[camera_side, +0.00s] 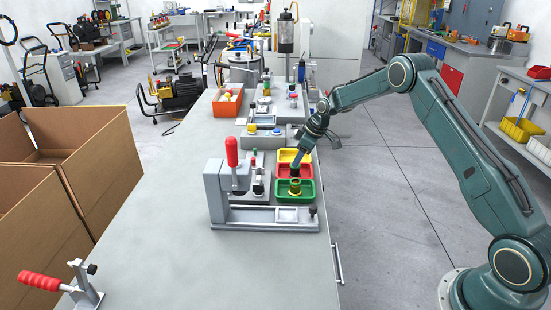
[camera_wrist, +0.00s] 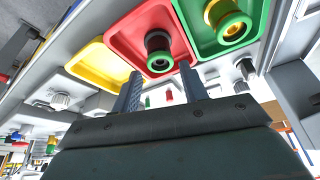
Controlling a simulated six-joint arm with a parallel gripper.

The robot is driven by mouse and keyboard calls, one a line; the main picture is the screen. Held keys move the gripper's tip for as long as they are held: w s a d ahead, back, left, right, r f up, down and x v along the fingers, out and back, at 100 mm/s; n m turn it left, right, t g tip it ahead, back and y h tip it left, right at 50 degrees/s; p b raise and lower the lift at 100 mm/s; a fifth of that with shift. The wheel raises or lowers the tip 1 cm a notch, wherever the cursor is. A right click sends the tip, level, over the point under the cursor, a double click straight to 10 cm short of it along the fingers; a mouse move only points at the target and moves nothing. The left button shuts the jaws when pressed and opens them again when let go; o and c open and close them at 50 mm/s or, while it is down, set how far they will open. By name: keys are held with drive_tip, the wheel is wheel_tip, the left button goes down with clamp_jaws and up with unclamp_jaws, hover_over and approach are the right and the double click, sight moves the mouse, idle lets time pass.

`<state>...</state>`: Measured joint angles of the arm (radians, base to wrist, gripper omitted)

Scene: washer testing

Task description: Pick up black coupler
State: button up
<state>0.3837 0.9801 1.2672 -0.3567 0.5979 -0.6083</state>
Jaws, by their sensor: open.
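In the side view my gripper (camera_side: 300,166) is low over the red tray (camera_side: 282,171), and the coupler is small and partly hidden there. Nothing shows held between the fingers.
The yellow tray (camera_wrist: 95,62) looks empty. A grey clamp press with a red handle (camera_side: 232,152) stands left of the trays. The front tabletop is mostly clear.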

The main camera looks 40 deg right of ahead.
sight(295, 171)
drive_tip(key=shift+x, duration=2.65)
drive_tip(key=shift+s, duration=0.15)
